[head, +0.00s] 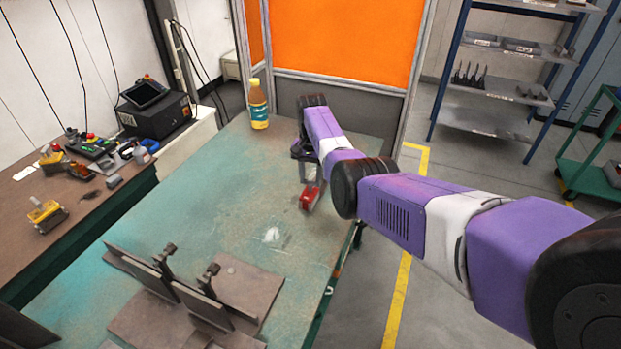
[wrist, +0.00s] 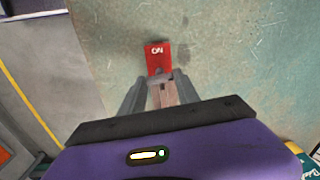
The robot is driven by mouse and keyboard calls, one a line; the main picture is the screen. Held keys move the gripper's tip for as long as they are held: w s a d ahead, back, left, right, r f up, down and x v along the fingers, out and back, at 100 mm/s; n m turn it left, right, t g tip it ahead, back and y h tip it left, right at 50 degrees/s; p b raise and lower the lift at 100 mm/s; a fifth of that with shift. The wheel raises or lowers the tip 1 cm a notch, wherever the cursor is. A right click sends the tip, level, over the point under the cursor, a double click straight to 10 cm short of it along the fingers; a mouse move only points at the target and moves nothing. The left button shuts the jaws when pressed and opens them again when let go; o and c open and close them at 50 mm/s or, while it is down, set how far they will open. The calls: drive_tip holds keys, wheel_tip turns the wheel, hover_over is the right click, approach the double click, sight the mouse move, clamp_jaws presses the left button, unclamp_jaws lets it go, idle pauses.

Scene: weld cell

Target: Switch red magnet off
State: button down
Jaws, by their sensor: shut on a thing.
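The red magnet (head: 308,197) sits on the green work table (head: 215,200), near its right edge, below my gripper (head: 308,172). In the wrist view the red magnet (wrist: 158,56) shows a red face with the white letters "ON", upside down in the picture. My gripper (wrist: 160,84) points down at it and is shut on the near part of the magnet, where a paler, brownish piece lies between the fingers. The fingers and wrist hide the rest of the magnet.
A bottle (head: 258,104) stands at the table's far edge. A steel fixture with upright plates (head: 190,290) takes up the near end. A brown bench (head: 75,215) with tools stands at left. The table's middle is clear.

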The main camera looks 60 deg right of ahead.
drive_tip(key=shift+r+m, duration=0.1)
drive_tip(key=shift+m, duration=0.4)
drive_tip(key=shift+w, duration=0.1)
drive_tip(key=c, duration=0.9)
unclamp_jaws()
drive_tip(key=shift+d+r, duration=0.1)
drive_tip(key=shift+r, duration=3.8)
